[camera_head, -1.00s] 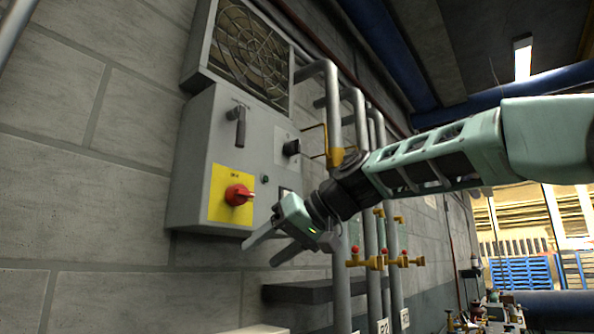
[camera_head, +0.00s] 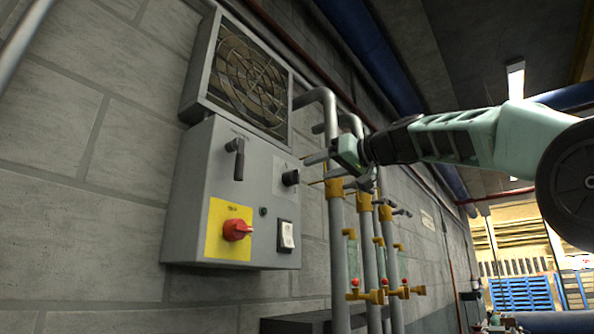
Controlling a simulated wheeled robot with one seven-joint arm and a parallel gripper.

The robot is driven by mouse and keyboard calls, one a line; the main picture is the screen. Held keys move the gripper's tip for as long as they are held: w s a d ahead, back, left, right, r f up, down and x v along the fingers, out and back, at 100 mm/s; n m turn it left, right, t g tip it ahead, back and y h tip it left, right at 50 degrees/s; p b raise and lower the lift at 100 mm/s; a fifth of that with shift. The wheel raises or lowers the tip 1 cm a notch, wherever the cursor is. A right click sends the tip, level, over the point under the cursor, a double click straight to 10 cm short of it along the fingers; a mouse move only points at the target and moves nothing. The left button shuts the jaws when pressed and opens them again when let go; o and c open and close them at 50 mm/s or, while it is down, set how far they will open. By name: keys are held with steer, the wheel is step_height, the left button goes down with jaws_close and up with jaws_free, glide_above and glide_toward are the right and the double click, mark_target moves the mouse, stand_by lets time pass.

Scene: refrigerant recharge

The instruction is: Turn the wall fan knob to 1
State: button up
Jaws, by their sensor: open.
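A grey control box (camera_head: 200,200) hangs on the block wall below the wall fan (camera_head: 250,78). On its front are a black knob (camera_head: 291,178) at the upper right, a dark lever handle (camera_head: 239,160) pointing down, and a red rotary switch (camera_head: 237,229) on a yellow plate. The labels are too small to read, so I cannot tell which control is the fan knob or its setting. My gripper (camera_head: 310,171) is open, with its fingers pointing left toward the black knob. The fingertips appear just right of it; I cannot tell the exact gap.
A white rocker switch (camera_head: 286,236) and a small green lamp (camera_head: 263,211) are on the box front. Grey vertical pipes (camera_head: 339,250) with yellow valves (camera_head: 366,296) stand right of the box, close behind my gripper. A dark ledge (camera_head: 305,322) is below.

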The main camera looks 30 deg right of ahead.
mark_target(298, 176)
steer(key=p+x, duration=0.3)
steer(key=x, duration=0.5)
steer(key=shift+w+a, duration=0.1)
steer(key=shift+w, duration=0.2)
steer(key=c, duration=1)
